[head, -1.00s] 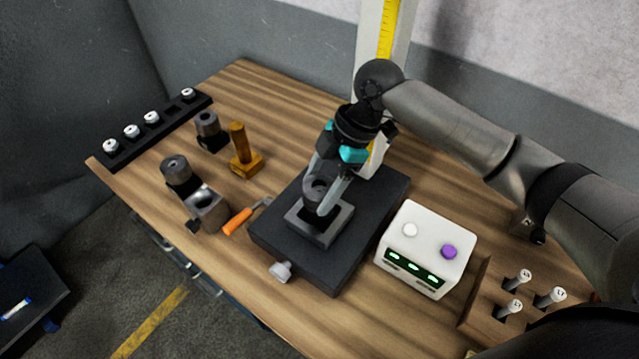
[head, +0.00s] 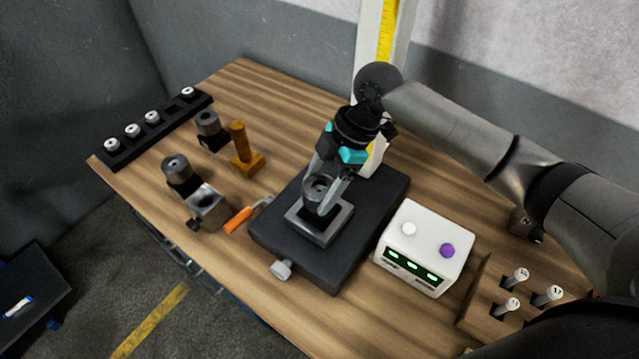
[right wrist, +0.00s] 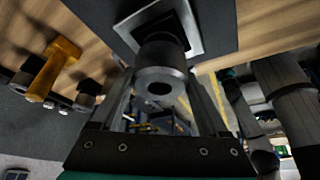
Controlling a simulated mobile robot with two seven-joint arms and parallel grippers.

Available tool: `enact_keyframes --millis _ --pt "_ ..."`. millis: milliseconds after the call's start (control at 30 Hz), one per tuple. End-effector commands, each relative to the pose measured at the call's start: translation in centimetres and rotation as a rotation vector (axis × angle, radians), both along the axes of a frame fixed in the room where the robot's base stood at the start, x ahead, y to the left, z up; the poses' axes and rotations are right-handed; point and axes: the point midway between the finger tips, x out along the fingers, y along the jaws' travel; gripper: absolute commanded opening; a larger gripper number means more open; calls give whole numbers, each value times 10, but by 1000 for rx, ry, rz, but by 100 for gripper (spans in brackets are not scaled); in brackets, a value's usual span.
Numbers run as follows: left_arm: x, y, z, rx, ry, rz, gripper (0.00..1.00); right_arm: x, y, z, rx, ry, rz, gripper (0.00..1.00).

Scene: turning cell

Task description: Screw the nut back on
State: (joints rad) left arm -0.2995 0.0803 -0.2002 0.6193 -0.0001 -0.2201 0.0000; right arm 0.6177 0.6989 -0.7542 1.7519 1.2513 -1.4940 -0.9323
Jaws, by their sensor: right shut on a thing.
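A dark grey round part with a hole in its top, apparently the nut (head: 319,186), stands upright over a square grey block (head: 325,228) on a black plate (head: 290,254). My right gripper (head: 324,196) comes down from above and is shut on this part, one finger on each side. The right wrist view shows the part (right wrist: 161,72) between the two fingers, with the block's pale square rim (right wrist: 188,22) behind it. Whether its thread is engaged is hidden. My left gripper is not in view.
A white box with buttons (head: 424,252) stands right of the plate. An orange-handled tool (head: 238,220), a brown post (head: 240,145) and several dark round parts lie left. A black rack (head: 152,133) lines the far left edge. Labelled pegs (head: 514,276) stand front right.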

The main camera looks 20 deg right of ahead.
Motion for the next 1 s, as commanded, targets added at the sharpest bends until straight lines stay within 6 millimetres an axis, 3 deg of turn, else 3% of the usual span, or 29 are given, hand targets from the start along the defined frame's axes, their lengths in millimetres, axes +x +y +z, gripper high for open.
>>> enact_keyframes --millis 733,767,933,1000 --pt "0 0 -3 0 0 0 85 0 0 -9 1 0 0 3" --pt "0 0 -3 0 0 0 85 0 0 -9 1 0 1 81" --pt "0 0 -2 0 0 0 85 0 0 -9 0 0 1 100" --pt "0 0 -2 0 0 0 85 0 0 -9 0 0 0 100"
